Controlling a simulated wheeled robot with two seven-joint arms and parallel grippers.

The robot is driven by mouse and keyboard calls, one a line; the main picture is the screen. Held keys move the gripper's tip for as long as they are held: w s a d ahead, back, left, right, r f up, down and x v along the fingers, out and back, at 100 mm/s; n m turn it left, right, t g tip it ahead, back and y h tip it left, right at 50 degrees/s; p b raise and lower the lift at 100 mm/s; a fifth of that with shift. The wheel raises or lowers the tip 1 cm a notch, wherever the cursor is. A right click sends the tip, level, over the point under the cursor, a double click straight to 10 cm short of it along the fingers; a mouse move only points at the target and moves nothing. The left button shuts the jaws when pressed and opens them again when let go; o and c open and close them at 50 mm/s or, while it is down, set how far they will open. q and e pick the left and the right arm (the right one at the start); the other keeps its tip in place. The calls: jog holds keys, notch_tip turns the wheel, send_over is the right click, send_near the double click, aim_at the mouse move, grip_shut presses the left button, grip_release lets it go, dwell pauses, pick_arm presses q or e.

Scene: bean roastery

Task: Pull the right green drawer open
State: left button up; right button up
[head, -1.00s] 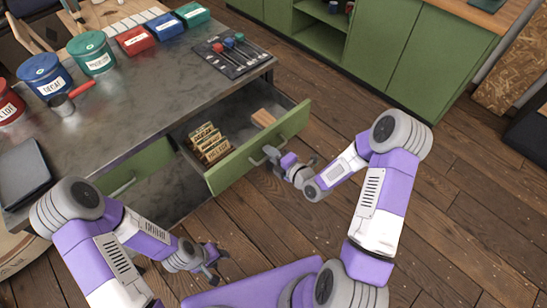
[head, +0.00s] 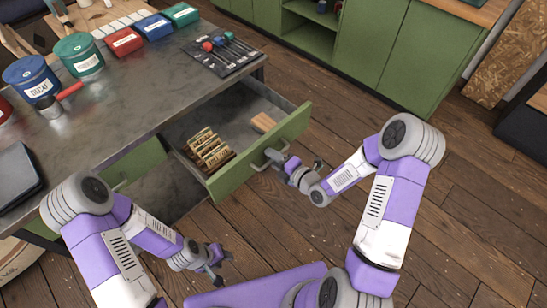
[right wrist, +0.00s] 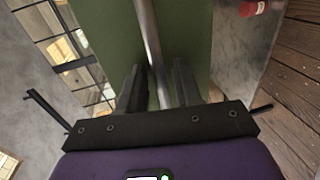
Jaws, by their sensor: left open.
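The right green drawer (head: 262,150) stands pulled well out from the metal-topped workbench (head: 130,105), its inside in view. Its metal bar handle (head: 268,158) is on the green front. My right gripper (head: 280,158) is at this handle. My left gripper (head: 222,262) is open and empty over the floor, in front of the bench and apart from the drawers.
The drawer holds a row of small labelled packets (head: 208,150) and a wooden block (head: 263,122). The left green drawer (head: 135,165) is beside it. Canisters, coloured boxes and a tool tray (head: 222,52) stand on the bench. Wooden floor (head: 440,220) is clear on the right.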

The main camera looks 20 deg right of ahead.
jog(key=shift+s, duration=0.1)
jog(key=p+v, duration=0.1)
jog(key=v, duration=0.6)
jog(key=shift+s, duration=0.2)
jog(key=shift+d, duration=0.15)
jog(key=s+a+f+m+g+h+p, duration=0.35)
jog(key=f+m+g, duration=0.25)
jog(key=f+m, duration=0.5)
jog(key=s+a+f+m+g, duration=0.1)
jog(key=s+a+m+g, duration=0.1)
jog(key=s+m, duration=0.4)
jog(key=s+a+f+m+g+p, duration=0.1)
jog(key=s+m+g, duration=0.4)
jog(key=m, duration=0.5)
jog(key=shift+s+a+f, duration=0.55)
jog(key=shift+s+a, duration=0.25)
